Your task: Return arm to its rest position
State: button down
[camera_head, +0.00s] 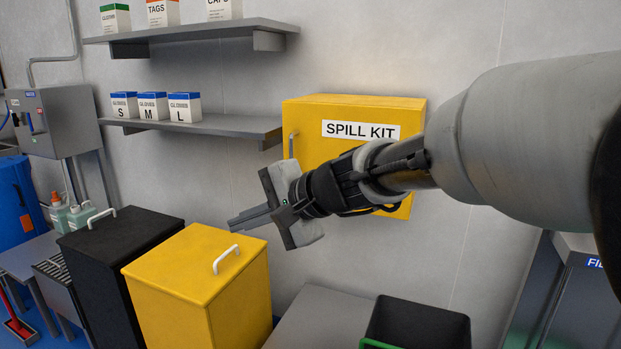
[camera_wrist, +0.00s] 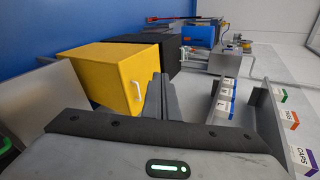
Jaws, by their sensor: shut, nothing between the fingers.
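My gripper (camera_head: 250,218) is at the end of my arm, which reaches in from the right in the head view. Its fingers are shut together with nothing between them. They point left, a little above and beyond the yellow bin's lid, and look clear of it. In the wrist view the closed fingers (camera_wrist: 160,97) show at the centre, beside the yellow bin (camera_wrist: 95,80) in the picture. The yellow bin (camera_head: 200,275) has a white handle on its lid.
A yellow spill kit cabinet (camera_head: 310,112) hangs behind my arm. A black bin (camera_head: 115,240) stands left of the yellow bin. Wall shelves (camera_head: 225,125) hold glove boxes (camera_head: 153,106). A dark open tub (camera_head: 425,325) stands at the bottom, and a grey cabinet (camera_head: 590,290) at the right.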

jog(key=s+d+f+n+h, duration=0.2)
jog(key=s+d+n+h, duration=0.1)
jog(key=s+d, duration=0.5)
jog(key=s+d+f+n+h+p, duration=0.1)
jog(key=s+d+f+n+h, duration=0.2)
jog(key=s+d, duration=0.5)
jog(key=s+d+f+n+h, duration=0.2)
jog(key=s+d+h, duration=0.25)
jog(key=d, duration=0.65)
notch_tip(320, 180, up, 16)
jog(key=p, duration=1.6)
jog(key=shift+a, duration=0.4)
jog(key=shift+r, duration=0.1)
